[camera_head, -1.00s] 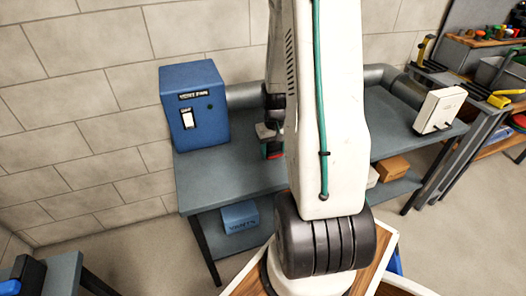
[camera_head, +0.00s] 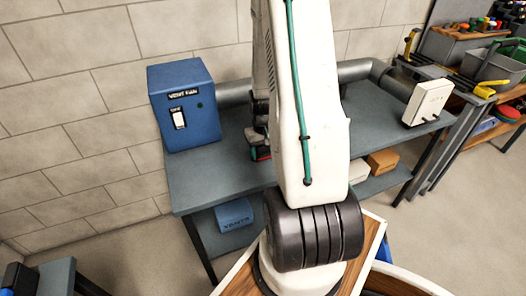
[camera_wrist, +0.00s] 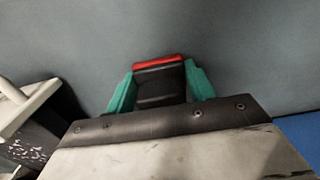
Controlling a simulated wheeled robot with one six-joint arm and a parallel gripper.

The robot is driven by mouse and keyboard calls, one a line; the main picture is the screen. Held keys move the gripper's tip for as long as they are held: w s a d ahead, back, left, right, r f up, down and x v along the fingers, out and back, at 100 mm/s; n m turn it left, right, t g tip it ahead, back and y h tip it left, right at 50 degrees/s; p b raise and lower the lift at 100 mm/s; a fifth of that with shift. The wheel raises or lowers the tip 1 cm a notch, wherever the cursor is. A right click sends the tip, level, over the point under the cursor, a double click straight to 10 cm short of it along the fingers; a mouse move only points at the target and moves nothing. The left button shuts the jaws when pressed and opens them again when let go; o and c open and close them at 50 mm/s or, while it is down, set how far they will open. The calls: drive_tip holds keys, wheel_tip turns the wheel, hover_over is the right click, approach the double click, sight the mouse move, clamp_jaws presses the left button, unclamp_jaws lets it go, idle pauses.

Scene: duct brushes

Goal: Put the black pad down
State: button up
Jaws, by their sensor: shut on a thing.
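My gripper (camera_wrist: 161,90) shows in the wrist view with its two teal fingers on either side of the black pad (camera_wrist: 160,91). The fingers are shut on the pad, which has a red strip along its far edge. Beyond the pad is the plain grey surface of the workbench. In the head view my arm hides most of the gripper; a small dark and red part shows just left of the arm, over the grey workbench (camera_head: 212,168). I cannot tell whether the pad touches the bench.
A blue vent fan box (camera_head: 185,105) stands at the bench's left end. A grey duct (camera_head: 355,70) runs along the back. A white switch box (camera_head: 426,102) stands at the right end. Bare bench lies between the blue box and my arm.

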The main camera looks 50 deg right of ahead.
drive_tip(key=shift+s+a+f, duration=0.15)
drive_tip(key=shift+a+f, duration=0.05)
drive_tip(key=shift+f, duration=0.2)
drive_tip(key=o, duration=0.9)
drive_tip(key=shift+o, duration=0.7)
drive_tip(key=shift+d+r, duration=0.1)
drive_tip(key=shift+r, duration=0.45)
drive_tip(key=r, duration=1.2)
drive_tip(key=shift+w, duration=0.2)
drive_tip(key=w+a+r+n, duration=0.2)
drive_tip(key=a+r, duration=0.7)
drive_tip(key=a, duration=0.1)
drive_tip(key=s+a+r+n, duration=0.1)
drive_tip(key=s+a+r, duration=0.3)
drive_tip(key=a, duration=0.2)
drive_tip(key=s+a+r+n, duration=0.2)
drive_tip(key=s+a+r, duration=0.1)
drive_tip(key=s+a, duration=0.2)
drive_tip(key=s+a+r+n+t, duration=0.1)
drive_tip(key=s+a+r, duration=0.3)
drive_tip(key=a, duration=0.5)
drive_tip(key=shift+s+r, duration=0.3)
drive_tip(key=shift+s, duration=0.45)
